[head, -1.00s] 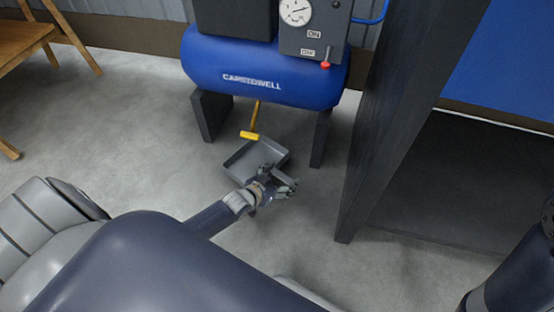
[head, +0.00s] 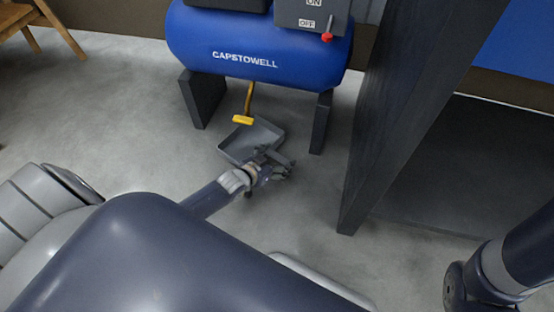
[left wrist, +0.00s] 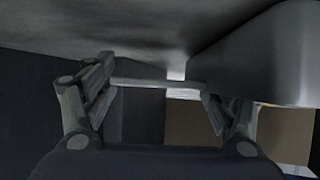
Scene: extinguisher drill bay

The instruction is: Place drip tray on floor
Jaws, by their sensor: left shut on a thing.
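The drip tray (head: 250,141) is a shallow grey square pan, low under the front of the blue compressor in the head view. My left gripper (head: 273,163) is shut on its near right edge. The tray looks about level, but I cannot tell whether its underside touches the floor (head: 140,155). In the left wrist view, my left gripper's fingers (left wrist: 160,88) stand apart with a thin grey bar between them. My right arm shows at the lower right of the head view; its gripper is out of the picture.
The blue compressor tank (head: 255,50) stands on dark legs (head: 203,98). A yellow handle (head: 243,119) hangs down just behind the tray. A tall dark panel (head: 395,110) rises on the right. A wooden bench (head: 22,17) is at the far left. Floor around the tray is clear.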

